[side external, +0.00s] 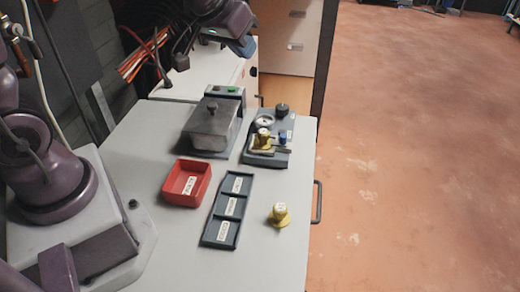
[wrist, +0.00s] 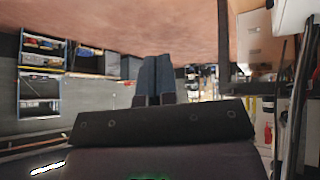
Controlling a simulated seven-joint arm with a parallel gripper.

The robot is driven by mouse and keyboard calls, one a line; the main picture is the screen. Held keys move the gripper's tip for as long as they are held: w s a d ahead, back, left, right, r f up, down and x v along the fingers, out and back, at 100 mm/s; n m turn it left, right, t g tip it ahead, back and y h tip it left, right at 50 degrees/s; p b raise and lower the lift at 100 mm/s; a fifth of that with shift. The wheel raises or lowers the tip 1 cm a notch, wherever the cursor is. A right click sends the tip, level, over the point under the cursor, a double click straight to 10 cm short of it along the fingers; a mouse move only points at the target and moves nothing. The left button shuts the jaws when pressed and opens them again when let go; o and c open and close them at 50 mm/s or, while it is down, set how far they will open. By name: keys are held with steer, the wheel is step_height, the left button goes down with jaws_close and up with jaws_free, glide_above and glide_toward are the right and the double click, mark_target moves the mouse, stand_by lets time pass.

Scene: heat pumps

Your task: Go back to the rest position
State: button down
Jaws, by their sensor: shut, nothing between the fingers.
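My gripper (wrist: 154,62) shows in the wrist view with its two dark fingers together and nothing between them. The wrist view looks out over the room and shows none of the table's objects. In the side external view my arm is raised at the top, above the back of the table and away from the objects. The fingers cannot be made out clearly there.
On the table (side external: 150,240) are a lidded grey box (side external: 212,125), a red bin (side external: 187,182), a three-compartment tray (side external: 228,208), a yellow knobbed part (side external: 280,215) and a grey fixture (side external: 268,155) with small parts. The table's front right is clear.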

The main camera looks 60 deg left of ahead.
steer(key=s+d+r+m, duration=0.1)
steer(key=s+r, duration=0.2)
steer(key=s, duration=0.6)
steer(key=s+d+r+m+g, duration=0.1)
steer(key=s+r+m, duration=0.1)
steer(key=s, duration=0.7)
steer(key=shift+s+r, duration=0.2)
steer(key=shift+r, duration=0.3)
